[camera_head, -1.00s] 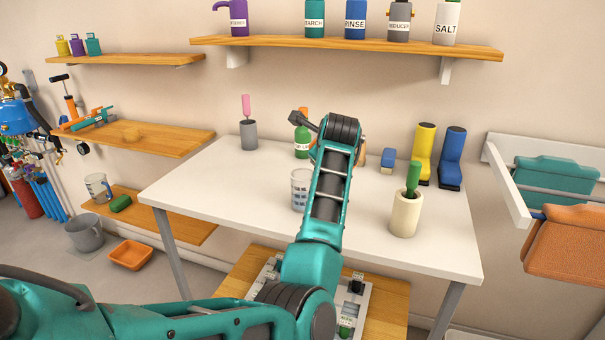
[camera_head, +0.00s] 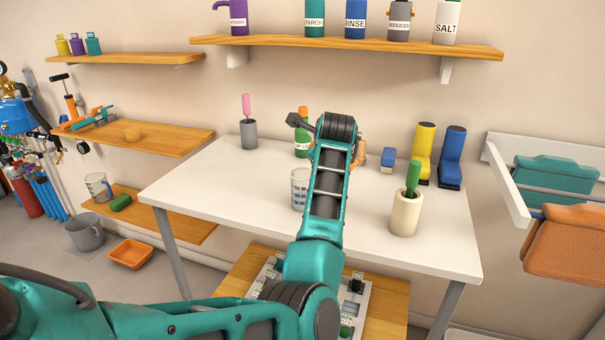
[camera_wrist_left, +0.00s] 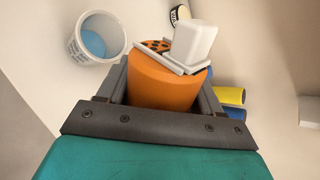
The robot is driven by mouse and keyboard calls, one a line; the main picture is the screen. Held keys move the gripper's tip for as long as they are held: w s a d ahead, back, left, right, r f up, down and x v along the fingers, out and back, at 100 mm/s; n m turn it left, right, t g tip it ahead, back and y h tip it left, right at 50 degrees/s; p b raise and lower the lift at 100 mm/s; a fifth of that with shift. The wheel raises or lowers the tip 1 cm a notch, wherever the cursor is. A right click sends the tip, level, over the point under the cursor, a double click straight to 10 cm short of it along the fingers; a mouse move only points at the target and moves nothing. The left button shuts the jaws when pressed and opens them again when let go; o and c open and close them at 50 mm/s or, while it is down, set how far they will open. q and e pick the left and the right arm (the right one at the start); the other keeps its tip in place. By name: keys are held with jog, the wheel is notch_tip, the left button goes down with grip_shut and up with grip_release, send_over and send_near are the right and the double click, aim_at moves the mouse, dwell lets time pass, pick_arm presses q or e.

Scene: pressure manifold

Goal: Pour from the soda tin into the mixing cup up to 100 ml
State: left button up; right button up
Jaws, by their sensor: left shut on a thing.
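The mixing cup (camera_head: 299,188) is a clear cup with dark markings on the white table, left of my left arm and partly hidden by it. In the left wrist view the cup (camera_wrist_left: 95,40) holds some blue liquid. My left gripper (camera_wrist_left: 166,82) is shut on an orange round container, which I take as the soda tin (camera_wrist_left: 160,88); no label shows. Its top has dark holes and a white block-like part beside them. The tin is close beside the cup in that view, and no stream shows. In the head view the arm hides most of the tin.
A green bottle (camera_head: 302,142) stands behind the cup. A grey holder (camera_head: 249,134) is at the back left. The table's left part is clear.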

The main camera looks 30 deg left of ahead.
pick_arm(q)
jog(key=shift+d+f+n+h, duration=0.1)
jog(key=shift+f+n+h, duration=0.2)
jog(key=shift+h, duration=0.1)
dwell(1.1)
jog(key=shift+r+n+h+p, duration=0.3)
jog(key=shift+r+h+p, duration=0.05)
jog(key=shift+h+p, duration=0.35)
dwell(1.8)
jog(key=shift+a+r+n+h+p, duration=0.3)
jog(key=shift+a+r+n+h, duration=0.1)
jog(key=shift+a+h, duration=0.25)
dwell(1.5)
jog(key=shift+r+n+h, duration=0.2)
jog(key=shift+n+h, duration=0.1)
jog(key=shift+h, duration=0.25)
dwell(1.3)
